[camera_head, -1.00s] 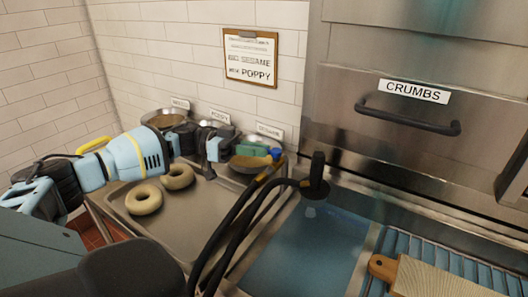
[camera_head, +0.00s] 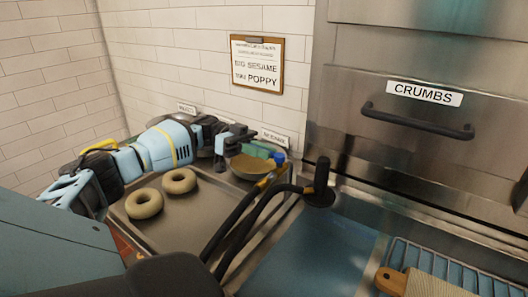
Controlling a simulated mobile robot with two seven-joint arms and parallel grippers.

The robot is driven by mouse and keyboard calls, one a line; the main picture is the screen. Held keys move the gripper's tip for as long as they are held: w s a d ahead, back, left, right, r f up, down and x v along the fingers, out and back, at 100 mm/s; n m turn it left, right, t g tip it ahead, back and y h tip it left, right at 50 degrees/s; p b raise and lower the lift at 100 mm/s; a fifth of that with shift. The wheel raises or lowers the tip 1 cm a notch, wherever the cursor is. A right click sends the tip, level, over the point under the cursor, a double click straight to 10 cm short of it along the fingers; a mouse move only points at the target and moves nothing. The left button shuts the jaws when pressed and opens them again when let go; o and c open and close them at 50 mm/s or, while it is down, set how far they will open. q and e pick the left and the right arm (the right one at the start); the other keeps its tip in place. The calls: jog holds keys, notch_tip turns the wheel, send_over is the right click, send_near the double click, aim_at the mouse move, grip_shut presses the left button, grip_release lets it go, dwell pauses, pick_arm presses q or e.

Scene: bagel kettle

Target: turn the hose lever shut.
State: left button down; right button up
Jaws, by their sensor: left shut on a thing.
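My left gripper (camera_head: 228,148) reaches in from the left, at the left side of the sesame bowl (camera_head: 250,168). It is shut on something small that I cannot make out. A green piece (camera_head: 257,150) and a blue piece (camera_head: 279,157) show at the bowl's back rim. Black hoses (camera_head: 243,215) with a yellow fitting (camera_head: 267,180) loop up to the right of my gripper. A black upright fitting (camera_head: 320,184) stands at the edge of the blue water basin (camera_head: 310,252). I cannot tell which part is the hose lever. My right gripper is out of view.
Two bagels, one in front (camera_head: 144,203) and one behind (camera_head: 179,180), lie on a metal tray (camera_head: 185,228). A drawer marked CRUMBS (camera_head: 424,93) is at the back right. A wooden board (camera_head: 430,285) lies on a rack (camera_head: 440,262). A clipboard (camera_head: 257,63) hangs on the wall.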

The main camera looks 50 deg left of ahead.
pick_arm(q)
jog(key=shift+d, duration=0.1)
jog(key=c, duration=1.4)
grip_release()
jog(key=b+v, duration=0.2)
jog(key=v, duration=0.6)
jog(key=shift+w+d, duration=0.1)
